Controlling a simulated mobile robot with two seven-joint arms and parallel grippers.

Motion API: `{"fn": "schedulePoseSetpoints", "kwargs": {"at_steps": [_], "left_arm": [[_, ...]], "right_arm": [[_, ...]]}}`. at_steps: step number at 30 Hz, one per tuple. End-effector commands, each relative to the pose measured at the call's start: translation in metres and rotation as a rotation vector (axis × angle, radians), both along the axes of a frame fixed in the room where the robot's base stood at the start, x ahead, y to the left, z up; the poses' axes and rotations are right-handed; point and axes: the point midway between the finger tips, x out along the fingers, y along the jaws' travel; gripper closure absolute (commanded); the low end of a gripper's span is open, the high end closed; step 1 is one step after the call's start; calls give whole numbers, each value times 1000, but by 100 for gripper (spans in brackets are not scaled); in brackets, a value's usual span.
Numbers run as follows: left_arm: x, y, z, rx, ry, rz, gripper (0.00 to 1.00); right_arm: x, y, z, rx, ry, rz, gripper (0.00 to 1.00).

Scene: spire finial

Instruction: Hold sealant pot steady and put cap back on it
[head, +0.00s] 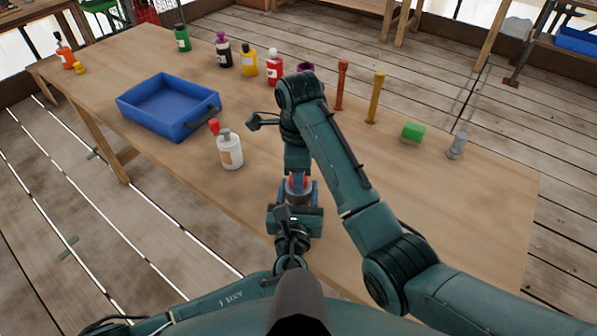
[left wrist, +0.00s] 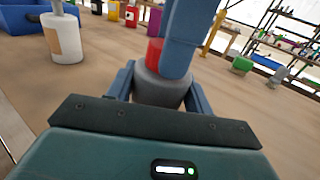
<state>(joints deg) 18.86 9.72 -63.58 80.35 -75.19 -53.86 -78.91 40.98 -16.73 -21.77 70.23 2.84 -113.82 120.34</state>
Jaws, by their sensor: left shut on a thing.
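The sealant pot (left wrist: 160,90) is grey and stands upright between the blue fingers of my left gripper (left wrist: 160,92), which is shut on it. In the head view the pot (head: 297,193) is mostly hidden by my arms. A red cap (left wrist: 154,52) is at the top of the pot. I cannot tell if it is seated or just above. My right gripper (head: 297,178) comes down from above at the red cap, and its blue finger covers part of the cap in the left wrist view. Whether its jaws grip the cap is hidden.
A white bottle with a red part on top (head: 229,150) stands left of the pot. A blue tray (head: 130,108) lies beyond it. Several coloured bottles, a red post (head: 341,85), a yellow post (head: 376,98) and a green block (head: 413,131) stand farther back.

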Motion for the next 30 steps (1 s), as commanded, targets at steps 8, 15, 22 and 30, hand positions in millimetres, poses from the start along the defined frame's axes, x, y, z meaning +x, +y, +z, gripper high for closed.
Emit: {"fn": "schedulePoseSetpoints", "kwargs": {"at_steps": [8, 15, 22, 30], "left_arm": [[0, 1, -1, 1, 3, 1, 100], [0, 1, -1, 1, 2, 0, 100], [0, 0, -1, 1, 2, 0, 100], [0, 0, -1, 1, 2, 0, 100]], "right_arm": [[0, 0, 0, 0, -2, 4, 41], [0, 0, 0, 0, -2, 4, 41], [1, -1, 0, -3, -4, 40, 41], [2, -2, 1, -7, -7, 401, 41]]}}
